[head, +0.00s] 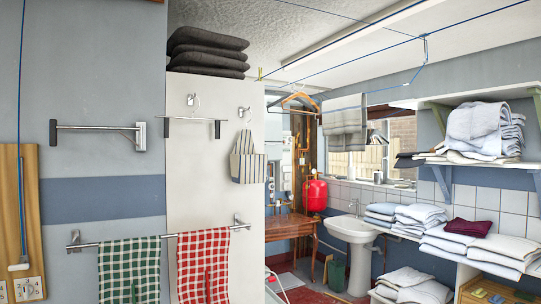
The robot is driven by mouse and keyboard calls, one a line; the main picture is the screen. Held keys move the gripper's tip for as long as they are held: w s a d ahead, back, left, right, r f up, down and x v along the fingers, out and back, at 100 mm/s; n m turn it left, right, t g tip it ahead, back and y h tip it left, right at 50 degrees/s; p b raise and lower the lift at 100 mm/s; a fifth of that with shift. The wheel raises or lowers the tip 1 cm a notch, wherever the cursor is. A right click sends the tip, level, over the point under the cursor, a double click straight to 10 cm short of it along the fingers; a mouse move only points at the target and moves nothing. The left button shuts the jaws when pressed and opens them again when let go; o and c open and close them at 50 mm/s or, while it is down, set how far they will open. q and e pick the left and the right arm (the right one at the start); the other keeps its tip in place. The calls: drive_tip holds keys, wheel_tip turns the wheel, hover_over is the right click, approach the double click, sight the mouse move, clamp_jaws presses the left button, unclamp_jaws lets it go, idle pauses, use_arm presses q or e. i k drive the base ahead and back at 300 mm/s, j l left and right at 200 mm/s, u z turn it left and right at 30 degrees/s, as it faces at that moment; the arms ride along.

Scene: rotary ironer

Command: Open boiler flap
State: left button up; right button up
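I cannot make out a boiler flap in the head view. A red rounded tank (315,195) hangs on the far wall, left of the window, beside a tall wooden piece. A narrow pale, partly hidden shape (286,165) shows behind the edge of the white partition; it is too small and covered to tell whether it is the boiler. Neither of my grippers is in view.
A white partition (216,140) with rails and checked towels stands close in front. Beyond it are a wooden table (290,228), a white sink (350,235) and shelves of folded linen (480,240) at right. A little red floor shows between.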

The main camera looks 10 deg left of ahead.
sight(274, 150)
drive_tip(key=i+l+z, duration=0.15)
drive_tip(key=i, duration=0.9)
drive_tip(key=i+z, duration=0.15)
drive_tip(key=i, duration=0.9)
drive_tip(key=i+j+z, duration=0.15)
drive_tip(key=i, duration=0.9)
drive_tip(key=i+u, duration=0.15)
drive_tip(key=i, duration=0.4)
drive_tip(key=i+u, duration=0.2)
drive_tip(key=i, duration=0.3)
drive_tip(key=i+u, duration=0.15)
drive_tip(key=i, duration=0.4)
drive_tip(key=i+l+u, duration=0.15)
drive_tip(key=i, duration=0.35)
drive_tip(key=i+l, duration=0.05)
